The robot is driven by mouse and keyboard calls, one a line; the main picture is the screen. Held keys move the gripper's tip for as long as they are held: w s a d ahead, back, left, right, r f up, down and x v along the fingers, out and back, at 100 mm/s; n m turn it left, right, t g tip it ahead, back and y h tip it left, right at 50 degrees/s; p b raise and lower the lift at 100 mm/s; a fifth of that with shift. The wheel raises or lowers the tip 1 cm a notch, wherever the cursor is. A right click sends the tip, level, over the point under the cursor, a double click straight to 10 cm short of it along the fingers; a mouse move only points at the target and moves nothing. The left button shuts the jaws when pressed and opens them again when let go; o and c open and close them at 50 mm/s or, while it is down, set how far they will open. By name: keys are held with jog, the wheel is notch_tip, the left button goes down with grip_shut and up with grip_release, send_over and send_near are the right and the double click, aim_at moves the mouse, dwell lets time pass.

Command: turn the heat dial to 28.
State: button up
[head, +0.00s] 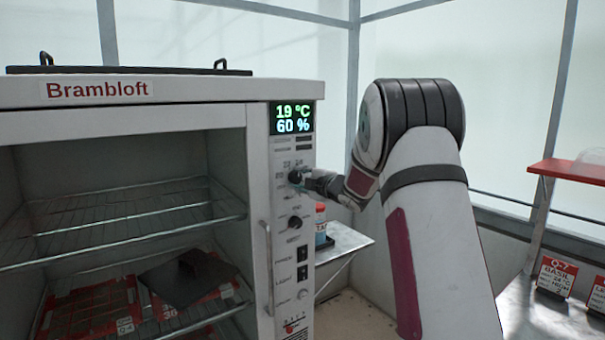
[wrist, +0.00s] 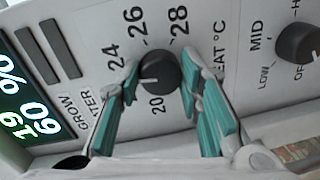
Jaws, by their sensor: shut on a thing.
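The heat dial (wrist: 160,70) is a round black knob on the white control panel, ringed by printed numbers including 20, 24, 26 and 28. In the head view the dial (head: 295,177) is partly covered by my gripper (head: 312,180). In the wrist view the teal fingers of my gripper (wrist: 160,76) close on the dial from both sides. A pale mark on the dial points to the left, toward the side between 20 and 24; the left finger hides the numbers there. The display (head: 292,118) reads 19 °C and 60 %.
A second black knob (head: 295,222), marked LOW and MID, sits below the dial. Switches (head: 302,273) are lower on the panel. A vertical door handle (head: 267,265) stands left of them. The cabinet (head: 165,90) is open, with wire shelves inside.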

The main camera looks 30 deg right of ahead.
jog(key=m+p, duration=0.4)
jog(key=m, duration=0.2)
jog(key=shift+s+d+y, duration=0.1)
jog(key=shift+y, duration=0.2)
jog(key=m+p, duration=0.1)
jog(key=m, duration=0.2)
jog(key=shift+f+p, duration=0.15)
jog(key=shift+p, duration=0.15)
jog(key=m+p, duration=0.1)
jog(key=m, duration=0.2)
jog(key=shift+f+m+t+y, duration=0.1)
jog(key=shift+m+t+y, duration=0.2)
jog(key=shift+m, duration=0.1)
jog(key=m+p, duration=0.1)
jog(key=m, duration=0.3)
jog(key=shift+f+m+t, duration=0.1)
jog(key=shift+m+t, duration=0.2)
jog(key=shift+m, duration=2.2)
jog(key=o, duration=1.2)
jog(key=shift+a, duration=0.2)
